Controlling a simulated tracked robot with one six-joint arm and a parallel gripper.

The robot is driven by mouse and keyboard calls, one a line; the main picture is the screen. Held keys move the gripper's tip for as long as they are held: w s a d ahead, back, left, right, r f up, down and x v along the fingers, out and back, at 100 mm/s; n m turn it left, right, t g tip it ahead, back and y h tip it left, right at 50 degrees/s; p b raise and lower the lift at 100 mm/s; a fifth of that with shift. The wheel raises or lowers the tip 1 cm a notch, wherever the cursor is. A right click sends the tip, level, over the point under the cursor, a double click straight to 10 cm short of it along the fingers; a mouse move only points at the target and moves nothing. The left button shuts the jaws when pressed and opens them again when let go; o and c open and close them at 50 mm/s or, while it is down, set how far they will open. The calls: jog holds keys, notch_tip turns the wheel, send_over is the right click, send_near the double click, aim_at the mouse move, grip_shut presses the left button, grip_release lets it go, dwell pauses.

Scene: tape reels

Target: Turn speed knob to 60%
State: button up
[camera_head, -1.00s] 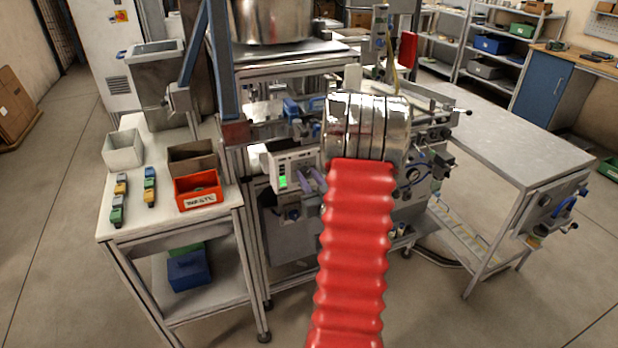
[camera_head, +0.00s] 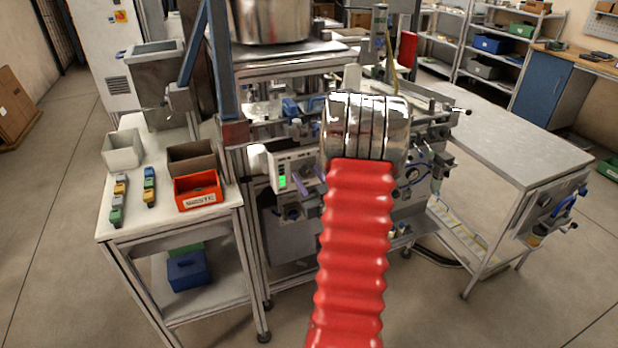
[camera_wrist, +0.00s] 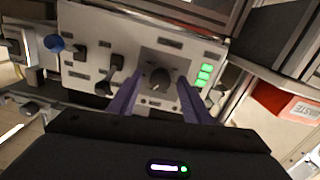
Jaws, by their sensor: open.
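The control panel is a light grey box (camera_head: 280,182) with a green-lit display, left of my red arm in the head view. In the wrist view its face (camera_wrist: 90,50) carries a dark round knob (camera_wrist: 159,80) on a darker square plate. Its label is too small to read, so I cannot tell its setting. My gripper (camera_wrist: 159,76) is open, with one purple finger on each side of this knob. I see no clear contact between fingers and knob. In the head view the purple fingers (camera_head: 303,188) show small at the panel, partly hidden behind my arm.
Two more dark controls (camera_wrist: 114,70) and a blue ball (camera_wrist: 54,43) lie left of the knob in the wrist view. Green indicators (camera_wrist: 204,75) are close right of the right finger. An orange waste bin (camera_head: 198,190) stands on the side table.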

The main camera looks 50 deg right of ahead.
jog(key=v, duration=1.4)
jog(key=shift+w+f, duration=0.1)
jog(key=shift+f, duration=0.05)
